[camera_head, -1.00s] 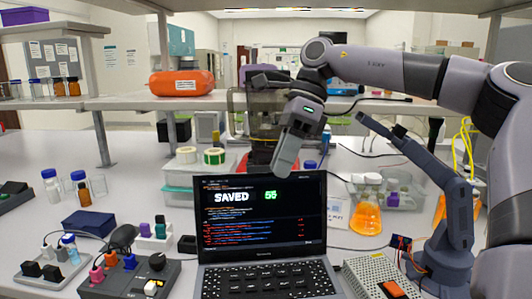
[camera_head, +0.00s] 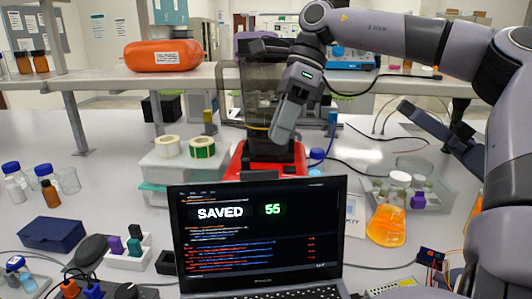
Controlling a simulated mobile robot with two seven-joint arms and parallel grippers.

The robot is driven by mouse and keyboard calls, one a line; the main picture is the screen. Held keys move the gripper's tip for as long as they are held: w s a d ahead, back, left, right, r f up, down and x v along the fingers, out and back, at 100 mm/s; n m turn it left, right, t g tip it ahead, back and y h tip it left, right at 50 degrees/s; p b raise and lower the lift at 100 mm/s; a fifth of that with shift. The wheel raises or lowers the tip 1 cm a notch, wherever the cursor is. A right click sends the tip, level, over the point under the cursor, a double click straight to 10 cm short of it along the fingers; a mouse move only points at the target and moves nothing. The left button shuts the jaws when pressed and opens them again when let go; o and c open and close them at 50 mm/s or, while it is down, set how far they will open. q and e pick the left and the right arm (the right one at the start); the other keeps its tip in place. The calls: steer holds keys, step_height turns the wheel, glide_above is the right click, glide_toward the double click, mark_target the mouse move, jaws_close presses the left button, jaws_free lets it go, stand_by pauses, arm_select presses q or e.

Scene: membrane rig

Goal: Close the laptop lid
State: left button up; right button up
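The black laptop (camera_head: 258,231) stands open on the bench at the lower centre, its screen upright and facing me. The screen shows "SAVED" and a green "55". Only a strip of its keyboard (camera_head: 285,294) shows at the bottom edge; the rest is cut off. My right gripper (camera_head: 282,132) points down above the top edge of the lid and appears beyond it, apart from it. It is seen side-on, so the gap between its fingers cannot be made out; nothing shows in it. My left gripper is not in view.
A red-based machine (camera_head: 262,160) and white tubs with tape rolls (camera_head: 185,165) stand behind the laptop. A flask of orange liquid (camera_head: 386,225) is at right, a dark blue box (camera_head: 52,233) at left. An orange case (camera_head: 169,56) lies on the shelf.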

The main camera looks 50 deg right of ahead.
steer(key=x, duration=0.7)
steer(key=shift+w+d+p, duration=0.1)
steer(key=shift+p, duration=0.2)
jaws_close()
stand_by(1.3)
